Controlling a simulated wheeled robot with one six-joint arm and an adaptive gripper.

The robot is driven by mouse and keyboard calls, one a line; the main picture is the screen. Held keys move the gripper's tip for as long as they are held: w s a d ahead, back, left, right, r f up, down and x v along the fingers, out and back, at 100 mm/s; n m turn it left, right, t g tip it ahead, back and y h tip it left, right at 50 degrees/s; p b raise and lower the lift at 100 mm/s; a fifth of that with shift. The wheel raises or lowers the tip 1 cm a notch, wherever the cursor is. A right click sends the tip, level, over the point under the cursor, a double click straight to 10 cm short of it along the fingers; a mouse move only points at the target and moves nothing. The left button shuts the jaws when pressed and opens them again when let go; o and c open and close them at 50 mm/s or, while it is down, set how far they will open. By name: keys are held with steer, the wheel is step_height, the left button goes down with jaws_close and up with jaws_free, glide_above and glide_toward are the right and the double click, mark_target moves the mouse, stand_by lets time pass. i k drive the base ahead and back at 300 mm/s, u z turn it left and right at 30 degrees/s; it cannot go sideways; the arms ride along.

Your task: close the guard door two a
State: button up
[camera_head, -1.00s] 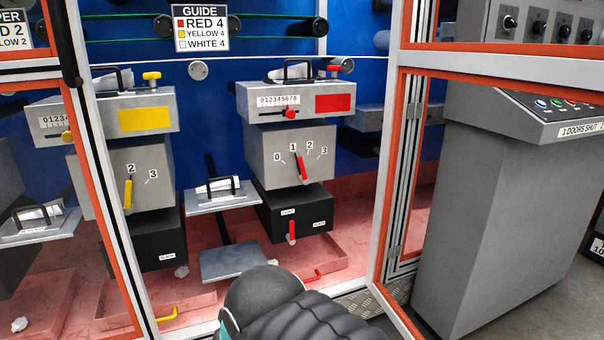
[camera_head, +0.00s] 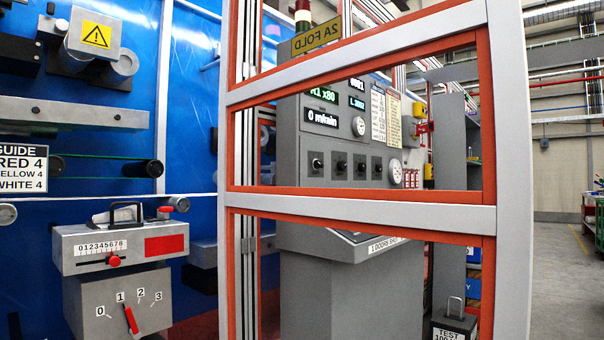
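The guard door two A (camera_head: 360,208) is a tall light-grey frame with orange edging and see-through panes, in the middle of the head view. It stands open, swung out towards me. Its hinge-side post (camera_head: 245,120) is at the left and its free edge post (camera_head: 508,160) is nearer and to the right. A yellow 2A FOLD plate (camera_head: 316,38) shows near its top. The opening at the left shows a unit with a red label (camera_head: 165,245) and a 0 to 3 dial (camera_head: 130,310). My gripper is out of view. The door's lower part is cut off.
A grey control console (camera_head: 340,290) with displays and knobs stands behind the door. A dark test weight (camera_head: 455,322) is low beside it. The floor (camera_head: 562,270) at the far right looks clear.

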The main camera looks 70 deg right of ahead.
mark_target(497, 218)
steer(key=u, duration=0.8)
steer(key=k, duration=0.75)
steer(key=u, duration=0.95)
steer(key=k, duration=0.95)
steer(key=z, duration=0.7)
steer(key=k, duration=0.85)
steer(key=z, duration=1.8)
steer(key=k, duration=0.55)
steer(key=u, duration=0.1)
